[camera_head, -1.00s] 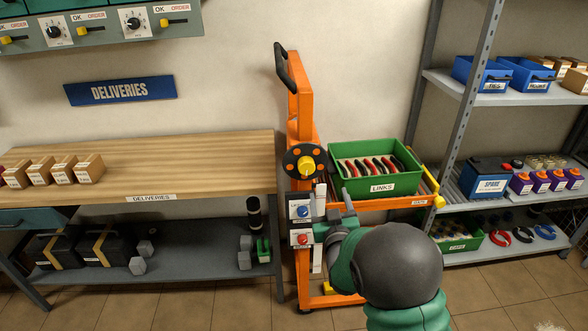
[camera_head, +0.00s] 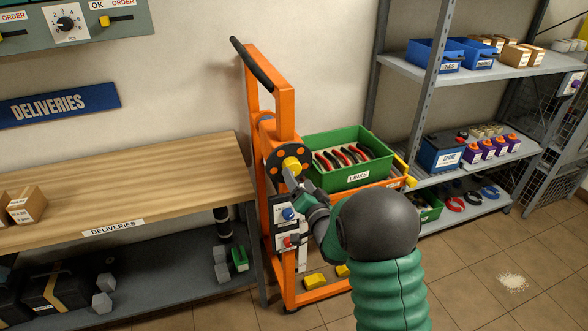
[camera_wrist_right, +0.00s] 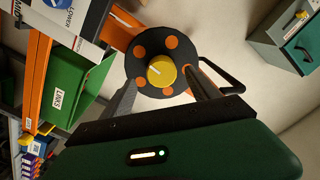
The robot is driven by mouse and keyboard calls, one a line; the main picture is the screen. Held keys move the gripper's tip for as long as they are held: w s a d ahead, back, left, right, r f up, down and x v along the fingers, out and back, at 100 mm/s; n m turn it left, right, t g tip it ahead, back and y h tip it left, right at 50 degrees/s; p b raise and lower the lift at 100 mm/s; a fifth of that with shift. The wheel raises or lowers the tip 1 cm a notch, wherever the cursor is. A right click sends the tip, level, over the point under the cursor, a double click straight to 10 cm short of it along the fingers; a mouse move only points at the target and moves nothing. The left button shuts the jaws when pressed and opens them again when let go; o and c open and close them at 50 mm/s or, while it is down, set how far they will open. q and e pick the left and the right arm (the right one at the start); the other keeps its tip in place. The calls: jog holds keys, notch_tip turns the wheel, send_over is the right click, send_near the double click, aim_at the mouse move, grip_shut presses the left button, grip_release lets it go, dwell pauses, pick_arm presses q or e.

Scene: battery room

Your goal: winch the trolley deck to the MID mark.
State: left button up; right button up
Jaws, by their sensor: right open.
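The orange trolley (camera_head: 284,122) stands between the workbench and the shelving. Its black winch disc with orange spots (camera_head: 273,163) carries a yellow knob (camera_head: 291,164). The knob also shows in the right wrist view (camera_wrist_right: 161,71), with a white pointer line. My right gripper (camera_head: 287,176) is open, just in front of the disc. In the right wrist view its fingers (camera_wrist_right: 158,88) lie apart on either side of the knob, not closed on it. Below the disc is a control panel with a blue button (camera_head: 289,214) and a red button (camera_head: 290,241). The deck (camera_head: 385,188) holds a green LINKS bin (camera_head: 345,184). My left gripper is out of view.
The wooden DELIVERIES bench (camera_head: 180,184) stands to the left of the trolley. The metal shelving (camera_head: 420,178) with blue bins and a SPARE battery (camera_head: 443,153) stands to the right. Yellow blocks (camera_head: 315,281) are low at the trolley base.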

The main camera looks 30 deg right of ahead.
aim_at(294, 170)
jog(key=x, duration=0.5)
jog(key=shift+w+d, duration=0.15)
jog(key=shift+d, duration=0.15)
jog(key=shift+d+f, duration=0.15)
jog(key=shift+d, duration=0.25)
jog(key=shift+a+r, duration=0.3)
jog(key=shift+a, duration=0.5)
jog(key=c, duration=0.7)
jog(key=shift+a, duration=0.1)
jog(key=shift+c, duration=1)
jog(key=c, duration=0.5)
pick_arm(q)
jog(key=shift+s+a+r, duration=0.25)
pick_arm(e)
jog(key=shift+d+r, duration=0.1)
jog(key=shift+d, duration=0.25)
